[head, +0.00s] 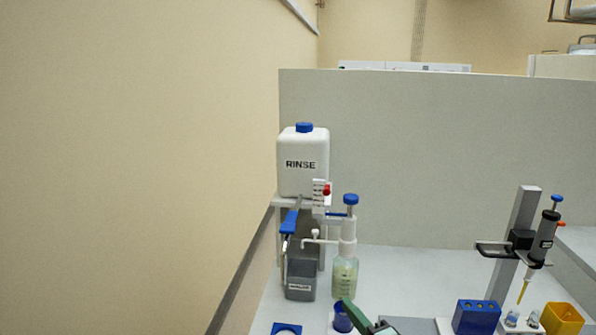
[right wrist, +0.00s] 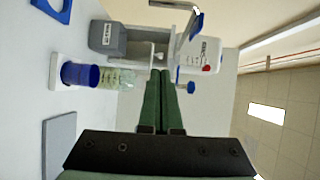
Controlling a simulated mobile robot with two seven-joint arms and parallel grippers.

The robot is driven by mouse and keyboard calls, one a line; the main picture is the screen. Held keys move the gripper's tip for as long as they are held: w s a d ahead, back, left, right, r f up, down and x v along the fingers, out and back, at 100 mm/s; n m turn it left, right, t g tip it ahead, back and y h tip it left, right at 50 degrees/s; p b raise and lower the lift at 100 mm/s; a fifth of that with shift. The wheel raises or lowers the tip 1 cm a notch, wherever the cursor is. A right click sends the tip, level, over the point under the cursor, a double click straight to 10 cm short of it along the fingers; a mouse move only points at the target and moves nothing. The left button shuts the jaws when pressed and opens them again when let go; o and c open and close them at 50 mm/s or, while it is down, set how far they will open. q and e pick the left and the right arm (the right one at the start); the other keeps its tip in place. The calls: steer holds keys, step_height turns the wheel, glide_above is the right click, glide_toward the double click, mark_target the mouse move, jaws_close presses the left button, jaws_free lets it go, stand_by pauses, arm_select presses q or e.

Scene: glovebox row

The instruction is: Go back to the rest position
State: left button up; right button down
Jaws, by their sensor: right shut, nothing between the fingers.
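My right gripper (head: 350,306) shows at the bottom edge of the head view, its green fingers pointing up and left in front of the bench. In the right wrist view its two fingers (right wrist: 160,75) lie together, shut with nothing between them. The fingertips appear beside the pump dispenser bottle (head: 345,278) and the blue cup (head: 342,322); I cannot tell the exact gap. The bottle also shows in the right wrist view (right wrist: 117,78), as does the cup (right wrist: 80,74). My left gripper is not in view.
A white RINSE canister (head: 302,165) stands on a shelf above a grey box (head: 300,280). At right are a pipette stand (head: 517,240), a blue rack (head: 476,317) and a yellow container (head: 562,319). A grey partition (head: 430,160) closes the back.

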steer(key=s+d+f+n+g+h, duration=0.25)
steer(key=s+f+n, duration=0.35)
steer(key=s+f, duration=0.6)
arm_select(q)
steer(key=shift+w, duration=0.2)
arm_select(e)
steer(key=s+d+f+n+g, duration=0.1)
steer(key=s+f+n+g, duration=0.1)
steer(key=s+f+n, duration=0.3)
steer(key=s+d+f+n+g+h, duration=0.1)
steer(key=s+f+n, duration=0.3)
steer(key=s+f, duration=0.4)
steer(key=s+d+g, duration=0.1)
steer(key=s, duration=0.3)
steer(key=shift+s+n, duration=0.35)
steer(key=shift+n, duration=0.05)
